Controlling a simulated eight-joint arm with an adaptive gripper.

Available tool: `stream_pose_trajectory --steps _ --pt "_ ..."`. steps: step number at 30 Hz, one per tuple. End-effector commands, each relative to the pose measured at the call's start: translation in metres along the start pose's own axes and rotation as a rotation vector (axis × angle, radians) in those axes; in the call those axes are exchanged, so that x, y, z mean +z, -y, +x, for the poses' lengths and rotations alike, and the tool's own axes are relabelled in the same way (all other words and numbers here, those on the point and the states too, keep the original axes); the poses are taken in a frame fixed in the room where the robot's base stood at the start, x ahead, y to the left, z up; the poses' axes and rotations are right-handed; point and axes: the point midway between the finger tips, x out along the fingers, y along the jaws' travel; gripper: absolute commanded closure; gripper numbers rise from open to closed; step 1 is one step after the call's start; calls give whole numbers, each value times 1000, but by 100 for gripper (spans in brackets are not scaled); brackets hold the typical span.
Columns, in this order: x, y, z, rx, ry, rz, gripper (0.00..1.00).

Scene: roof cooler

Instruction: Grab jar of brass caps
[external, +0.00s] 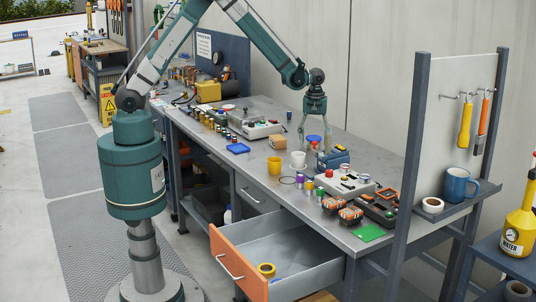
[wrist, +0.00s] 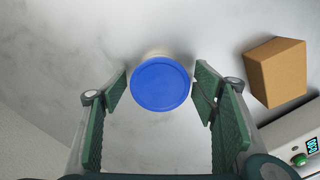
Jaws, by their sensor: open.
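A round blue lid (wrist: 160,84) shows from above in the wrist view, with a pale rim of the container beneath it just visible. What that container holds is hidden by the lid, so I cannot tell if it is the jar of brass caps. My gripper (wrist: 161,88) is open, with one green-padded finger on each side of the lid and a visible gap at both. In the external view my gripper (external: 314,118) points down over the back of the workbench (external: 265,115), above a small blue-topped container (external: 313,138).
A brown box (wrist: 275,72) and a pale device with a lit display (wrist: 303,145) lie right of the lid in the wrist view. An orange-fronted drawer (external: 240,262) hangs open.

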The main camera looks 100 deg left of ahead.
Motion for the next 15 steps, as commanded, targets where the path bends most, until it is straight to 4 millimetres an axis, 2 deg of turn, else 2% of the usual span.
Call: stream_pose_trajectory --steps 7,14,15 --pt "0 0 0 0 0 0 41" --pt "0 0 0 0 0 0 70" --pt "0 0 0 0 0 0 70"
